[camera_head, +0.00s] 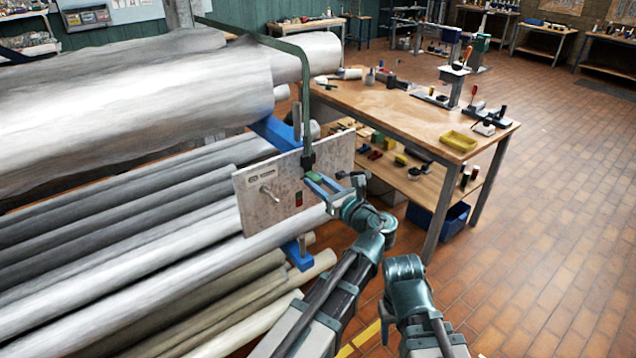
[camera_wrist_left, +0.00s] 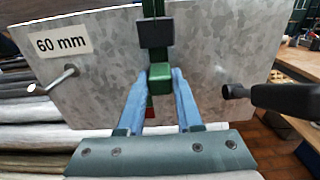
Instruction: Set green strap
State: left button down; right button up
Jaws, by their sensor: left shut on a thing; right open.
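The green strap (camera_head: 305,100) runs over the large grey roll and hangs down in front of the metal plate (camera_head: 262,192). In the left wrist view the strap (camera_wrist_left: 153,10) passes into a black buckle (camera_wrist_left: 156,34) with a green end block (camera_wrist_left: 160,77) below it. My left gripper (camera_head: 318,181) is shut on this green end, in front of the plate; its blue fingers (camera_wrist_left: 158,95) stand on both sides of the block. The right arm shows at the lower right, but its fingers are not visible. A peg (camera_wrist_left: 62,80) sticks out of the plate beside the "60 mm" label.
A black handle (camera_wrist_left: 285,98) with a knob sits right of the fingers, close to the plate. Large rolls (camera_head: 130,80) fill the left, on blue supports (camera_head: 298,252). A workbench (camera_head: 400,112) with tools and a yellow tray (camera_head: 458,141) stands behind. Floor at right is clear.

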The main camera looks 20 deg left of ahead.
pick_arm(q)
notch_tip(320, 180, down, 6)
jog(key=b, duration=0.5)
jog(key=shift+r+b, duration=0.15)
jog(key=shift+b, duration=0.2)
jog(key=shift+r, duration=0.1)
pick_arm(e)
notch_tip(320, 180, down, 6)
jog(key=shift+r, duration=0.2)
pick_arm(q)
jog(key=c, duration=0.6)
grip_release()
jog(key=shift+o, duration=0.2)
